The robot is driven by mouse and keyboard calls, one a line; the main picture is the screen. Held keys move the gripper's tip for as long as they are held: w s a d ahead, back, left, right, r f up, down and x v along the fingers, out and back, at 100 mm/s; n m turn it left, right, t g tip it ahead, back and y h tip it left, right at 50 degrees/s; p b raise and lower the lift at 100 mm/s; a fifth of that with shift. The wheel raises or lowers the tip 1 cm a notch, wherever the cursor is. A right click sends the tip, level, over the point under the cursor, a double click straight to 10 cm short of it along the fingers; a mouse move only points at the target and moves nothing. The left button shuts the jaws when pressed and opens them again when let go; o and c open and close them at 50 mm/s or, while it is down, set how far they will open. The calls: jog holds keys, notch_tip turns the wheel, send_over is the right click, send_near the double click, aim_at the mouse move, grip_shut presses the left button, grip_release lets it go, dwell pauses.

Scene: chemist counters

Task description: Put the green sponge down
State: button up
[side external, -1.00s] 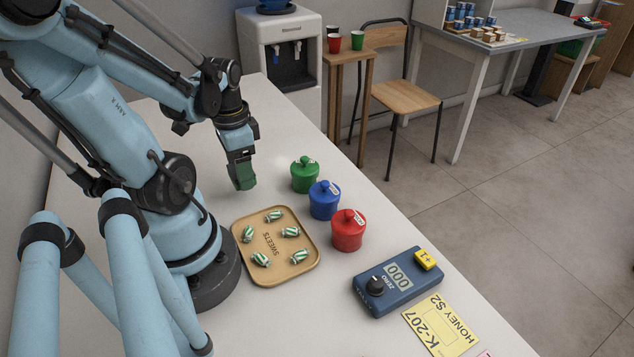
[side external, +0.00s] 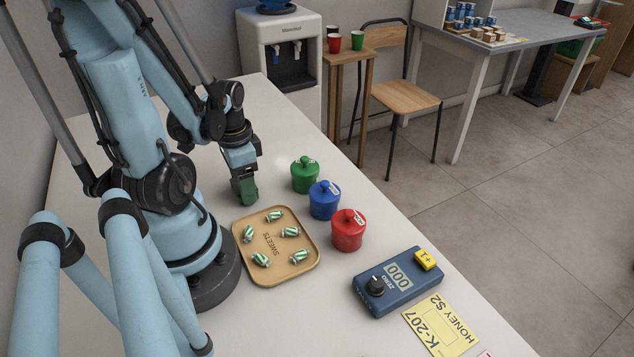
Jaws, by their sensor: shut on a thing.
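The green sponge (side external: 249,190) is a small dark green block below my gripper (side external: 243,178), just behind the sweets tray in the side external view. My gripper points down and is shut on the sponge, partly covering it. The sponge is at or very close to the white counter (side external: 290,127); I cannot tell whether it touches.
A tan sweets tray (side external: 240,270) with several striped sweets lies just in front. Green (side external: 305,177), blue (side external: 324,203) and red (side external: 348,233) lidded pots stand to the right. A blue counter device (side external: 385,293) and a yellow card (side external: 440,325) lie nearer. The counter behind the sponge is clear.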

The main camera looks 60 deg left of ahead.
jog(key=o, duration=1.1)
jog(key=shift+r, duration=0.15)
jog(key=shift+r, duration=5.85)
jog(key=w+d+r+t, duration=0.1)
jog(key=w+d+t, duration=0.6)
jog(key=w+d, duration=0.7)
jog(key=shift+w+d+r, duration=0.2)
jog(key=shift+w+d, duration=0.1)
jog(key=shift+w, duration=0.25)
